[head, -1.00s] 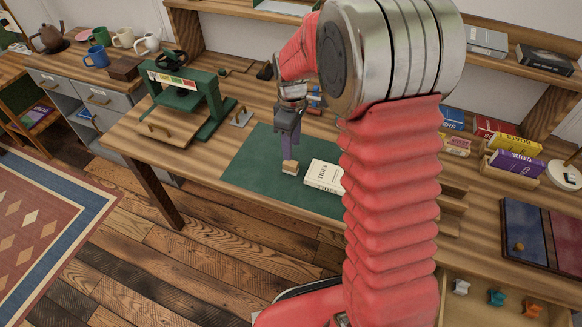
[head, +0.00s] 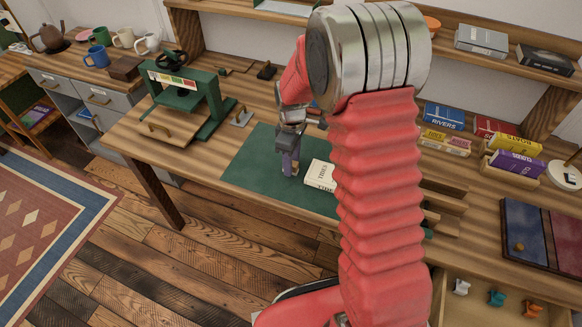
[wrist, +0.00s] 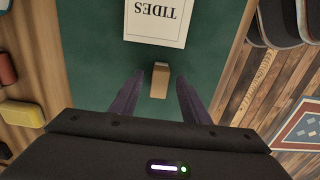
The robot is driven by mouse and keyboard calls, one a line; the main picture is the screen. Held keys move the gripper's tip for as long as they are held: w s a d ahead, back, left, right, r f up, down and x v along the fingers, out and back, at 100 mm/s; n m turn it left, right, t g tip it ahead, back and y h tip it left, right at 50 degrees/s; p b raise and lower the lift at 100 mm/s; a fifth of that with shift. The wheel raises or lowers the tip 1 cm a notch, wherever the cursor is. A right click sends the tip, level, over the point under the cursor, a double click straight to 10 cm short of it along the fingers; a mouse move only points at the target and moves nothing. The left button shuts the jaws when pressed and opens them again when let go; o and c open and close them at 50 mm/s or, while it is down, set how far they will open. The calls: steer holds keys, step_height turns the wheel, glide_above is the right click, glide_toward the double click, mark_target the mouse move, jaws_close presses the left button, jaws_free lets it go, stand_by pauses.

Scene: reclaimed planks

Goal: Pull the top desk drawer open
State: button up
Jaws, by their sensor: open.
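An open desk drawer (head: 446,298) shows at the bottom right of the head view, partly hidden behind my red arm. Small white, teal and orange items lie in it. Its front and handle are not in view. My gripper (head: 291,170) is open over the green mat, far left of the drawer. In the wrist view my gripper (wrist: 160,78) has its two purple fingers apart, with a small wooden block (wrist: 160,82) between and just beyond them. I cannot tell whether they touch it.
A white book titled TIDES (head: 319,174) lies on the green mat (head: 255,165) beside the block. A green press (head: 192,100) stands at left. Books (head: 512,163) and a dark blue and red tray (head: 535,235) are at right. The mat's left part is clear.

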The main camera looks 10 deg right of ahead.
step_height(320, 180, down, 2)
steer(key=shift+f, duration=0.1)
steer(key=shift+c, duration=0.2)
stand_by(0.3)
jaws_close()
stand_by(0.4)
